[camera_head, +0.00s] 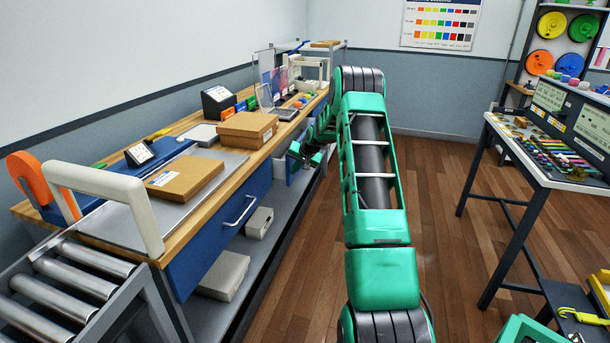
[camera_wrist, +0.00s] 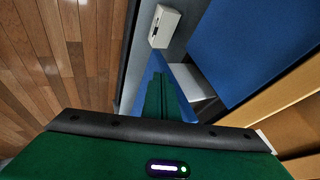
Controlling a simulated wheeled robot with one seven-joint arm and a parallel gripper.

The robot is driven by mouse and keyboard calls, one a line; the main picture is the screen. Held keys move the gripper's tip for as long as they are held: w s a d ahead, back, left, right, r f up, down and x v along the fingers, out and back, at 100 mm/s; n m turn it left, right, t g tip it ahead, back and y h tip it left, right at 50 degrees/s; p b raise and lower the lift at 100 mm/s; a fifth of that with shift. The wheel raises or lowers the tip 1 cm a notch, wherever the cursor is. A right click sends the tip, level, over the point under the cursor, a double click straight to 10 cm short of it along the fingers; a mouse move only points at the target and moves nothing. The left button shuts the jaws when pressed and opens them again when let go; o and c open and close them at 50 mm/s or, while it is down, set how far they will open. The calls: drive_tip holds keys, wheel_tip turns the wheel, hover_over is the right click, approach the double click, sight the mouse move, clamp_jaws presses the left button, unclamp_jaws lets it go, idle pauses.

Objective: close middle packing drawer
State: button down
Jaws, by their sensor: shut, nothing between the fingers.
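The packing bench (camera_head: 225,160) runs along the left wall in the head view. Its middle drawer (camera_head: 280,171) stands partly pulled out, its pale side showing past the near blue drawer front (camera_head: 238,222). In the wrist view the open drawer shows as a grey-white side (camera_wrist: 190,82) and a blue front (camera_wrist: 148,72). My gripper (camera_head: 308,160) is at the drawer's front end, partly hidden by my green arm. In the wrist view my gripper's green fingers (camera_wrist: 160,85) are together and empty, close to the blue front. I cannot tell whether they touch it.
The near drawer is flush, with a pale handle (camera_head: 239,211). Cartons (camera_head: 248,129) lie on the bench top. Pale boxes (camera_head: 222,276) sit on the lower shelf. A roller conveyor (camera_head: 75,280) is at the near left. The wooden floor (camera_head: 430,200) is clear toward the right table (camera_head: 565,160).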

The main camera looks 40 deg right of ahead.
sight(287, 168)
drive_tip(key=shift+w+a, duration=0.5)
drive_tip(key=shift+w, duration=0.3)
drive_tip(key=shift+w+a, duration=0.45)
drive_tip(key=shift+w, duration=0.35)
drive_tip(key=shift+s+d, duration=0.1)
